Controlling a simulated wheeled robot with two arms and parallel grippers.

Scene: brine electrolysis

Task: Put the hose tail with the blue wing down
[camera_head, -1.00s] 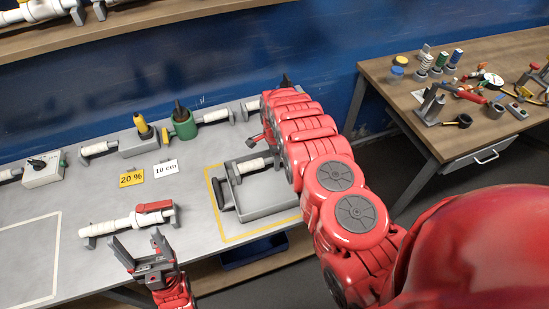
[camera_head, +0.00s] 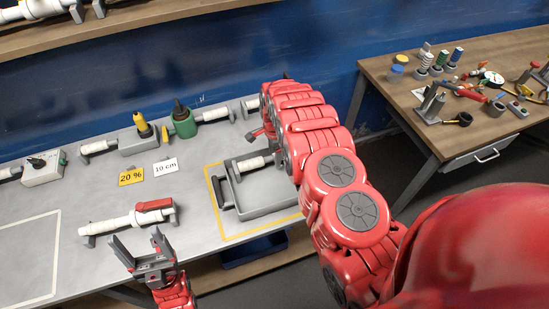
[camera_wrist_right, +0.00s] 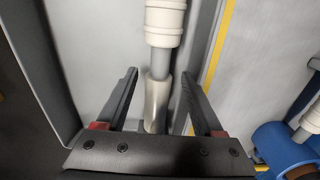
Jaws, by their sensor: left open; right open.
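A white and grey tube piece, likely the hose tail (camera_wrist_right: 160,60), lies between the fingers of my right gripper (camera_wrist_right: 160,100) in the right wrist view. The fingers stand apart on both sides of it. No blue wing shows on it. In the head view a white tube piece (camera_head: 254,163) lies in the grey tray (camera_head: 270,209), and my red right arm covers its right end. The right gripper is hidden behind that arm there. My left gripper (camera_head: 142,250) is open and empty at the table's front edge.
A yellow outline (camera_head: 238,238) surrounds the tray. A white pipe with a red handle (camera_head: 135,217) lies just behind the left gripper. A yellow 20 % card (camera_head: 131,177) and a 10 cm card (camera_head: 165,166) stand behind. A blue round object (camera_wrist_right: 280,145) shows at the wrist view's lower right.

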